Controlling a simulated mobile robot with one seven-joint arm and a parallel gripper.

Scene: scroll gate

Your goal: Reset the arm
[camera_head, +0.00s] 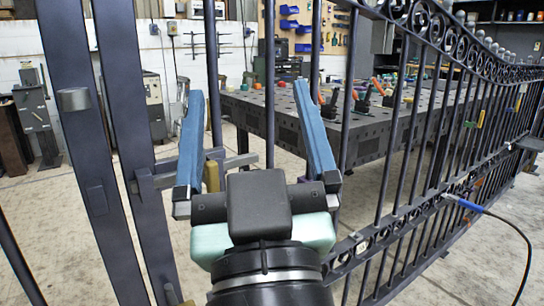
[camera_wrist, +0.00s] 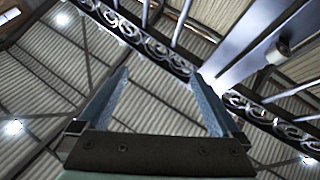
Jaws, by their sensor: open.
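My gripper (camera_head: 252,112) is in the middle of the head view, in front of the dark metal scroll gate (camera_head: 386,165). Its two blue fingers are wide apart with nothing held between them. Gate bars show behind and between the fingers; I cannot tell how close the fingers are to them. In the wrist view my gripper (camera_wrist: 164,92) points up toward the roof, its fingers spread and empty. The gate's scroll band (camera_wrist: 150,46) crosses beyond the fingertips there. A latch bar (camera_head: 208,167) sticks out from the gate post (camera_head: 133,135), left of and partly behind my gripper.
A dark perforated work table (camera_head: 365,145) with tools on it stands behind the gate. A blue-handled torch (camera_head: 463,204) with a black cable is at the gate's right. Grey cabinets (camera_head: 155,105) stand at the back left. Concrete floor is open at the lower right.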

